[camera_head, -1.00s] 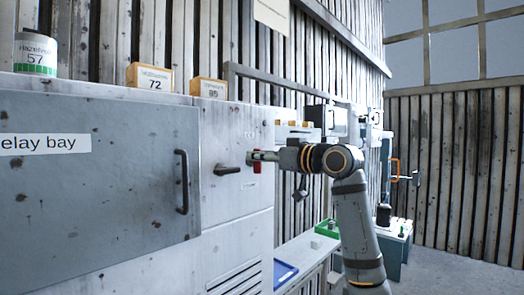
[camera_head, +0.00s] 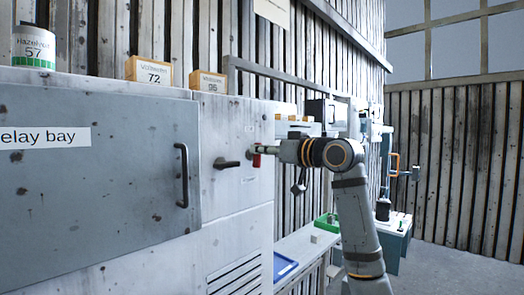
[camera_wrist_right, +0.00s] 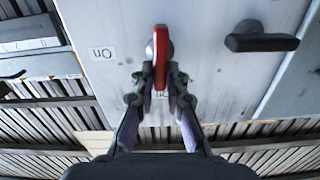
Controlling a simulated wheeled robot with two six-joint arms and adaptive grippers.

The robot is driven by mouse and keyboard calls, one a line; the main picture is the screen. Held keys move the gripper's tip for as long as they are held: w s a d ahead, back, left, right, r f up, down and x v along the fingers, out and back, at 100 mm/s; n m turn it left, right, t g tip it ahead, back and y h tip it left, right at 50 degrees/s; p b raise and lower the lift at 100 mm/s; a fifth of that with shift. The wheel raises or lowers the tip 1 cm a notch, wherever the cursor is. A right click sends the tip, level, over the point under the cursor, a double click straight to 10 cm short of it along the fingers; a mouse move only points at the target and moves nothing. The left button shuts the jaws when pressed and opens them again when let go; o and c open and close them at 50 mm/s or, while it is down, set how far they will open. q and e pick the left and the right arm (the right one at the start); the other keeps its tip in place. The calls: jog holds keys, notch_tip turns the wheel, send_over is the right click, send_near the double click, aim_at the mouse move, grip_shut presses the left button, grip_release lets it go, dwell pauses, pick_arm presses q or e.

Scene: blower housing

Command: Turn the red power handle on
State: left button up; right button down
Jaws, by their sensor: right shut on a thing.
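The red power handle (camera_head: 257,160) sticks out of the light grey cabinet front (camera_head: 236,135) in the head view. My right gripper (camera_head: 261,149) is shut on it from the right. In the right wrist view both fingers (camera_wrist_right: 161,88) close around the near end of the red handle (camera_wrist_right: 160,58). An upside-down "On" label (camera_wrist_right: 102,53) lies to the left of the handle there. A second label (camera_wrist_right: 162,95) shows between the fingers, partly hidden, and the handle's near end points towards it. My left gripper is not in view.
A dark lever handle (camera_head: 228,165) sits just left of the red handle; it also shows in the wrist view (camera_wrist_right: 262,41). The relay bay door (camera_head: 100,190) has a dark bar handle (camera_head: 182,175). A bench with a blue tray (camera_head: 285,266) stands below right.

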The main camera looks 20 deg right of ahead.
jog(key=shift+w+d+f+m+b, duration=0.1)
jog(key=shift+d+f+m+b, duration=0.2)
jog(key=shift+m, duration=2.55)
jog(key=shift+w+d+f+m+b, duration=0.15)
jog(key=shift+f+m+b, duration=0.15)
jog(key=shift+m, duration=2.5)
jog(key=shift+w+d+f+m+b, duration=0.1)
jog(key=shift+d+f+m+b, duration=0.2)
jog(key=shift+m, duration=2.55)
jog(key=c, duration=1.4)
grip_release()
jog(key=shift+o, duration=0.2)
jog(key=shift+s, duration=0.1)
jog(key=v, duration=1.2)
